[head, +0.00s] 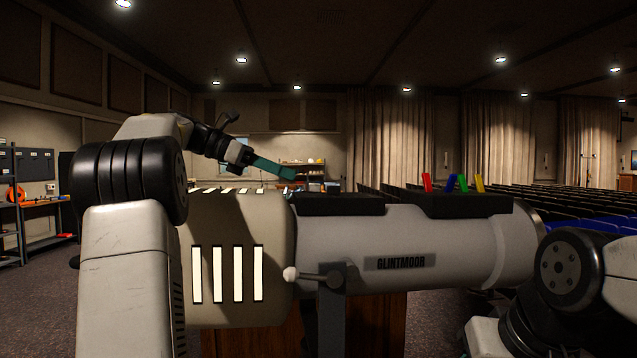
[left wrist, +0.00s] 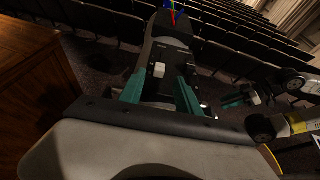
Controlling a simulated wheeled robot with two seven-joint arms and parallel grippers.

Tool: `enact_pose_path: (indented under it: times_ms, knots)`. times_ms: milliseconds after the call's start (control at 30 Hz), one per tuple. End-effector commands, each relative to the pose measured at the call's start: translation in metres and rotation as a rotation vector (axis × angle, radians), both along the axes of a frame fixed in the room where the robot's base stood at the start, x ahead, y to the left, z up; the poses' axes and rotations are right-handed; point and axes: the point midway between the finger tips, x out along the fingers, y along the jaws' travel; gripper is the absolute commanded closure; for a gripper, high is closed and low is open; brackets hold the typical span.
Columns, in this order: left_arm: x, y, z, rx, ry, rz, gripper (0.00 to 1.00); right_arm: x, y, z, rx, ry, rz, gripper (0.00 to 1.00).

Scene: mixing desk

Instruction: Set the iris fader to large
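The grey followspot marked GLINTMOOR (head: 400,246) lies across the head view. In the left wrist view, a small pale knob (left wrist: 159,70), apparently the iris fader, stands on the black top panel (left wrist: 168,25). My left gripper (left wrist: 161,94) is open, its teal fingers either side of the panel's near part, the knob beyond the gap between them. In the head view, the left gripper (head: 288,174) hangs above the lamp, near the left black panel (head: 340,205); the knob cannot be made out there. My right gripper (left wrist: 243,99) shows small in the left wrist view, fingers apart and empty.
Red (head: 427,182), blue (head: 451,184), green and yellow levers stand on the right black panel. A side handle with a pale ball (head: 290,273) sticks out on the lamp's near side. Rows of seats (head: 560,205) lie beyond.

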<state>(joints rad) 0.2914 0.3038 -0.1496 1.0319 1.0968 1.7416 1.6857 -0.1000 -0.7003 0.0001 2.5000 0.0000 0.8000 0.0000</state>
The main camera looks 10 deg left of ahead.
Motion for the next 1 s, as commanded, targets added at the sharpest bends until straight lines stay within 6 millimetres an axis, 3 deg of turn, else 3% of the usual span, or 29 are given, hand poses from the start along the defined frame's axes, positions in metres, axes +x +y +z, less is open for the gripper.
enact_pose_path:
  times_ms: [300, 733, 933, 1000]
  knots:
    - [0.015, -0.044, -0.019, 0.001, 0.000, -0.002, 0.60, 0.000, 0.000, 0.000, 0.000, 0.000, 0.000, 0.64]
    - [0.019, -0.054, -0.024, 0.001, -0.001, 0.000, 0.60, 0.000, 0.000, 0.000, 0.000, 0.001, 0.000, 0.64]
    - [0.019, -0.054, -0.024, 0.001, -0.001, 0.000, 0.99, 0.000, 0.000, 0.000, 0.000, 0.001, 0.000, 0.64]
    - [0.019, -0.054, -0.024, 0.001, 0.000, 0.000, 1.00, 0.000, 0.000, 0.000, 0.000, 0.001, 0.000, 0.64]
